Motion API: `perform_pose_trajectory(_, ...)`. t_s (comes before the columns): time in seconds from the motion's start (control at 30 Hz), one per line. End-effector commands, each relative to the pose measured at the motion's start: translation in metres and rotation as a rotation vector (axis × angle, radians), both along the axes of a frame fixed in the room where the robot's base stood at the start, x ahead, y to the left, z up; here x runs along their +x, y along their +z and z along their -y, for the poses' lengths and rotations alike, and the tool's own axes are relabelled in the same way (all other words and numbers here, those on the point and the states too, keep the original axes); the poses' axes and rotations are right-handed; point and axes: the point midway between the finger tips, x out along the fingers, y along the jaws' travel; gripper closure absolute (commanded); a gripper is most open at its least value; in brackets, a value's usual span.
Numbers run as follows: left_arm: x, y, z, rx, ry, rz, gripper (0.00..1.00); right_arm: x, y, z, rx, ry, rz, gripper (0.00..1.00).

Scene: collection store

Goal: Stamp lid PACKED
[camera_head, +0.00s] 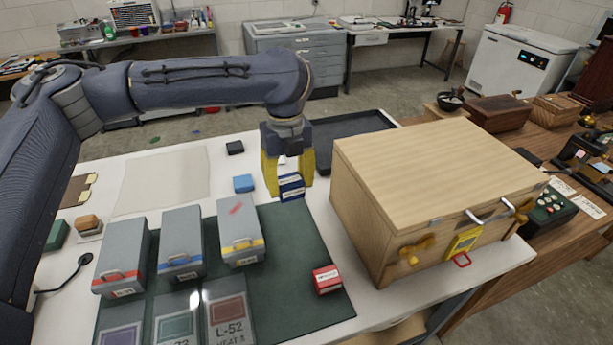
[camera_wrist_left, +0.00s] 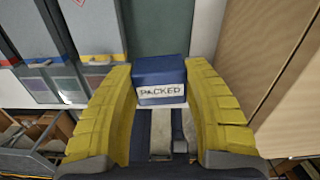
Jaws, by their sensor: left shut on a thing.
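A dark blue stamp block (camera_head: 291,187) is between the yellow fingers of my left gripper (camera_head: 289,182). In the left wrist view the block (camera_wrist_left: 160,72) bears a white label reading PACKED, and the gripper (camera_wrist_left: 165,95) is shut on it. The gripper points down over the white table, left of a pale wooden crate with a flat top (camera_head: 430,155). Three grey boxes with lids stand on the green mat: red-striped (camera_head: 122,255), blue-striped (camera_head: 182,240) and yellow-striped (camera_head: 238,225). The yellow-striped box's lid has a red mark. The block's underside is hidden.
A red block (camera_head: 327,279) lies on the green mat (camera_head: 285,290). A light blue block (camera_head: 243,183) and a black block (camera_head: 235,147) lie left of the gripper. A black tray (camera_head: 345,127) is behind. Pale paper (camera_head: 162,180) lies at the left.

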Motion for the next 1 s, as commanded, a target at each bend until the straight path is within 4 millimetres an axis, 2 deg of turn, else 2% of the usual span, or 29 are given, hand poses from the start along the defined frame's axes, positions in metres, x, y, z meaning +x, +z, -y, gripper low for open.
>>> perform_pose_trajectory(0.03, 0.000, -0.006, -0.017, -0.001, 0.019, -0.004, 0.72, 0.000, 0.000, 0.000, 0.000, 0.000, 0.000, 0.56)
perform_pose_trajectory(0.2, -0.001, -0.023, -0.065, 0.000, 0.041, -0.003, 0.72, 0.000, 0.000, 0.000, 0.000, 0.000, 0.000, 0.56)
perform_pose_trajectory(0.4, -0.008, -0.036, -0.109, -0.001, 0.032, -0.003, 0.72, 0.000, 0.000, 0.000, 0.000, 0.000, 0.000, 0.56)
perform_pose_trajectory(0.5, -0.011, -0.039, -0.124, -0.001, 0.013, -0.002, 0.72, 0.000, 0.000, 0.000, 0.000, 0.000, 0.000, 0.56)
perform_pose_trajectory(0.57, -0.012, -0.039, -0.131, -0.001, -0.006, -0.002, 0.72, 0.000, 0.000, 0.000, 0.000, 0.000, 0.000, 0.56)
perform_pose_trajectory(0.77, -0.013, -0.042, -0.131, -0.001, -0.069, -0.003, 0.72, 0.000, 0.000, 0.000, 0.000, 0.000, 0.000, 0.56)
perform_pose_trajectory(1.0, -0.013, -0.059, -0.131, -0.002, -0.073, -0.005, 0.72, 0.000, 0.000, 0.000, 0.000, 0.000, 0.000, 0.56)
